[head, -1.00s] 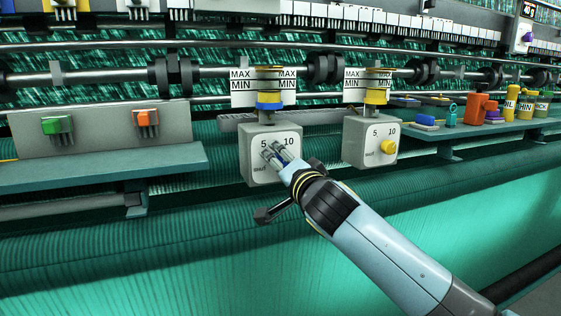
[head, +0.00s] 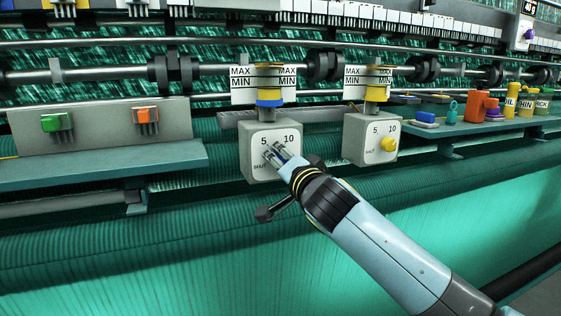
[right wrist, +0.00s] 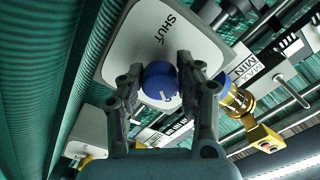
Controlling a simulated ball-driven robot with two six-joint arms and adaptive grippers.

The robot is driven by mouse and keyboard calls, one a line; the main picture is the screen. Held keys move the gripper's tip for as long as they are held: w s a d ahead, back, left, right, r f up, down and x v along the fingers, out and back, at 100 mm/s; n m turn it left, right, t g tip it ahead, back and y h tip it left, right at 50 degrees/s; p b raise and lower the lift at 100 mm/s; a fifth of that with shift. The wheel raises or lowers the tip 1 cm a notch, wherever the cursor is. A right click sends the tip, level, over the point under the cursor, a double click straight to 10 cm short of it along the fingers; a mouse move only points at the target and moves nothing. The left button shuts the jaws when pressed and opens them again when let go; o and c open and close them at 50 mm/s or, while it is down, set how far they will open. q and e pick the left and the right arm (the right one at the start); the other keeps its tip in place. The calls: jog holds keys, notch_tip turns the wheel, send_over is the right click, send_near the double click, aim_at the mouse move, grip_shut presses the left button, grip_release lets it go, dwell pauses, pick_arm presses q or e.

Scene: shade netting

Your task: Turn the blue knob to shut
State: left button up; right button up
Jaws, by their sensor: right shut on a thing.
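The blue knob (right wrist: 160,84) sits on the face of a grey box (head: 257,175) marked SHUT, 5 and 10. My right gripper (head: 276,156) reaches it from the lower right in the head view, and its fingers hide most of the knob there. In the right wrist view the two dark fingers (right wrist: 157,76) stand on either side of the knob and are shut on it. A small pale mark shows on the knob, on the side away from the word SHUT. My left gripper is not in view.
A similar grey box (head: 362,149) with a yellow knob (head: 388,144) stands close on the right. A shelf (head: 100,166) with green and orange switches is on the left. Bottles and small parts stand on the right shelf (head: 470,128). Green netting (head: 130,255) hangs below.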

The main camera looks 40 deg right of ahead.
jog(key=n, duration=0.3)
jog(key=shift+f+n, duration=0.15)
jog(key=shift+n, duration=0.15)
jog(key=n, duration=0.3)
jog(key=shift+d+n, duration=0.1)
jog(key=shift+n, duration=0.2)
jog(key=n, duration=0.4)
jog(key=shift+s+d+p, duration=0.1)
jog(key=shift+p, duration=0.2)
jog(key=n+p, duration=0.1)
jog(key=n, duration=0.3)
jog(key=n+p, duration=0.1)
jog(key=n, duration=0.3)
jog(key=shift+d+n, duration=0.1)
jog(key=shift+n, duration=0.2)
jog(key=n+p, duration=0.1)
jog(key=n, duration=0.2)
jog(key=shift+n+p, duration=0.3)
jog(key=shift+n, duration=0.1)
jog(key=n+p, duration=0.1)
jog(key=n, duration=0.3)
jog(key=shift+n+p, duration=0.7)
jog(key=shift+n, duration=1.1)
